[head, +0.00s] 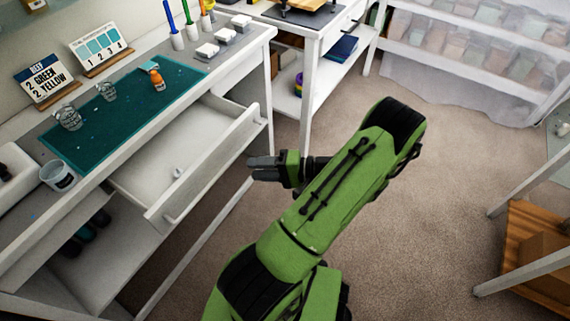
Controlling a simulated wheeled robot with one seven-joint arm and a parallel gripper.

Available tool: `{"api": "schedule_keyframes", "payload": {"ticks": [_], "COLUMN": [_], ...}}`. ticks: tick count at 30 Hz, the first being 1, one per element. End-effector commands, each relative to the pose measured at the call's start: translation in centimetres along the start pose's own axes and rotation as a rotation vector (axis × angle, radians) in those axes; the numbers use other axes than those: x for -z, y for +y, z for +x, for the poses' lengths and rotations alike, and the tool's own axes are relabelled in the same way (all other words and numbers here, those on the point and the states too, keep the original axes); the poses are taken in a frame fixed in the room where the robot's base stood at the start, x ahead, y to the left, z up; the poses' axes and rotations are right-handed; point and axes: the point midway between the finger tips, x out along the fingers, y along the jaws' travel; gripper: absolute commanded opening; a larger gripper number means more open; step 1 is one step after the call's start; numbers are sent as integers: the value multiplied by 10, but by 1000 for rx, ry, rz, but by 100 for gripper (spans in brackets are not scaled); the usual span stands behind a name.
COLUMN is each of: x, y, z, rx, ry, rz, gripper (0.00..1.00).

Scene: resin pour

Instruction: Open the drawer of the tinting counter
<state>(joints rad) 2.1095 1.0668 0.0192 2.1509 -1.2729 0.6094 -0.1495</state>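The tinting counter (232,62) is white with a grey top and stands at the left. Its drawer (140,172) is pulled well out, and the pale inside shows. The drawer front (205,165) faces my arm, with a pale handle along its outer side, partly hard to make out. My gripper (250,167) is just right of the drawer front, with its dark fingers pointing left towards it. It looks apart from the handle and holds nothing I can see. The fingers lie close together in this view, and their gap is unclear.
A small white item (178,172) lies in the drawer. A second white table (318,40) stands behind. The carpet (440,180) around my arm is clear.

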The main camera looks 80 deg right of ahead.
Motion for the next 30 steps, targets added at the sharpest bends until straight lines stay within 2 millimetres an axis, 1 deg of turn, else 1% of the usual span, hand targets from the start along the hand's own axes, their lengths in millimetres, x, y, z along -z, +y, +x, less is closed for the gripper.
{"api": "schedule_keyframes", "payload": {"ticks": [1,3,6,9,13,30], "x": [1,1,0,0,0,0], "y": [-2,-2,-2,-1,0,0], "z": [-16,-35,-55,-68,-74,-73], "rx": [-1,-1,0,0,0,0], "ry": [6,6,4,2,0,0], "rz": [-2,-2,-2,-1,-2,-1], "gripper": [38,38,38,38,38,38]}}
